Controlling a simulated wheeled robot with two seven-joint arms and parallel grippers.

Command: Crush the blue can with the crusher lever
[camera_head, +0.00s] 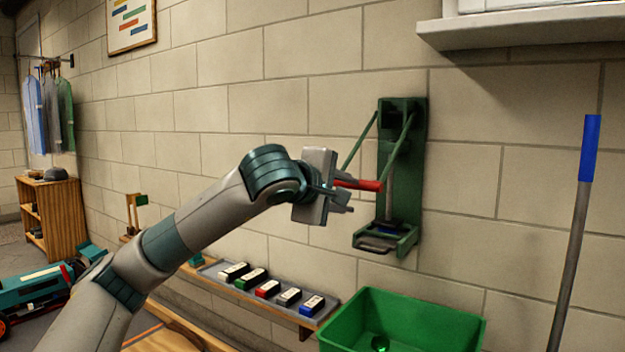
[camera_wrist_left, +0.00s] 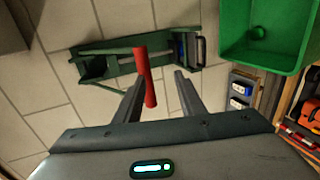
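The green can crusher (camera_head: 402,150) is mounted on the brick wall, and it also shows in the left wrist view (camera_wrist_left: 95,68). Its lever ends in a red handle (camera_head: 362,185), which sticks out toward my left gripper (camera_head: 345,199). In the left wrist view the gripper (camera_wrist_left: 160,76) is open, and the red handle (camera_wrist_left: 146,72) shows between the fingers, nearer the left one. I cannot tell whether they touch. A little blue, likely the blue can (camera_head: 392,227), shows low in the crusher, mostly hidden by its frame. My right gripper is out of view.
A green bin (camera_head: 400,322) stands below the crusher with a green can inside. A shelf (camera_head: 228,284) with several small labelled boxes runs along the wall to the left. A blue-handled pole (camera_head: 578,210) stands at right, and a white shelf (camera_head: 520,30) juts out above.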

